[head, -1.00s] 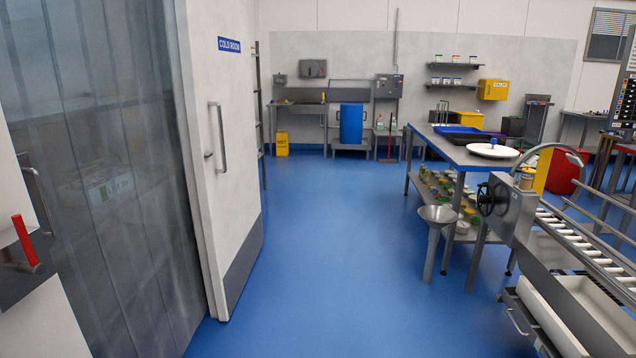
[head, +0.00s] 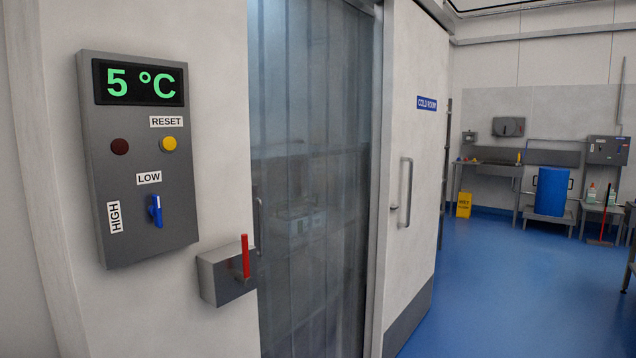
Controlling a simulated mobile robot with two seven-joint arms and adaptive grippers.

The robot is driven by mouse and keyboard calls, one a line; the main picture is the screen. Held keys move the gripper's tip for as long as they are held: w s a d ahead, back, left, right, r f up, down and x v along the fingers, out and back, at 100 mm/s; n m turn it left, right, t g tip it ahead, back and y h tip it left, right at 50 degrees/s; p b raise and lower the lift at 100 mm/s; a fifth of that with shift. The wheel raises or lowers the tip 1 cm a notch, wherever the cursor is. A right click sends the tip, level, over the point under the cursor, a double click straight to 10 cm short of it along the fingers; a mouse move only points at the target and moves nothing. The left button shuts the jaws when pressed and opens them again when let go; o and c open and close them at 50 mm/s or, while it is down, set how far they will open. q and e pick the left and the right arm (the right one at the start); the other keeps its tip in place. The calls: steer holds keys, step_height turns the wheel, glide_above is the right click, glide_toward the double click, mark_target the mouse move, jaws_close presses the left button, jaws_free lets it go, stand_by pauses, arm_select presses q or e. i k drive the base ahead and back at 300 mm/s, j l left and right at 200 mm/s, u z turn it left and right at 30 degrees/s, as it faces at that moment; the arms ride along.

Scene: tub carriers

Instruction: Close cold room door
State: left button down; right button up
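The cold room door (head: 408,150) is a white panel with a grey kick plate, a blue COLD ROOM sign (head: 427,103) and a vertical metal handle (head: 405,192). It stands to the right of the doorway, which is open. Translucent strip curtains (head: 312,170) hang across the opening. A metal latch box (head: 222,276) with a red lever (head: 246,257) is on the wall at the left of the doorway. Another upright handle (head: 259,226) shows at the opening's left edge. Neither of my grippers is in view.
A grey control panel (head: 140,230) on the left wall reads 5 °C, with a blue switch (head: 156,211). A yellow wet-floor sign (head: 464,204), a blue bin (head: 552,190) and sinks stand at the back. The blue floor (head: 490,290) right of the door is clear.

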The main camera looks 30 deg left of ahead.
mark_target(415, 48)
steer(key=i+z, duration=0.1)
steer(key=i, duration=3.1)
steer(key=i+u, duration=0.15)
steer(key=i, duration=0.3)
steer(key=i+l+u, duration=0.15)
steer(key=i, duration=0.3)
steer(key=i+l+u, duration=0.15)
steer(key=i, duration=0.3)
steer(key=i+l+u, duration=0.2)
steer(key=i+u, duration=0.2)
steer(key=i+l+u, duration=0.6)
steer(key=u, duration=0.2)
steer(key=i+l+u, duration=0.2)
steer(key=l+u, duration=0.2)
steer(key=l, duration=0.25)
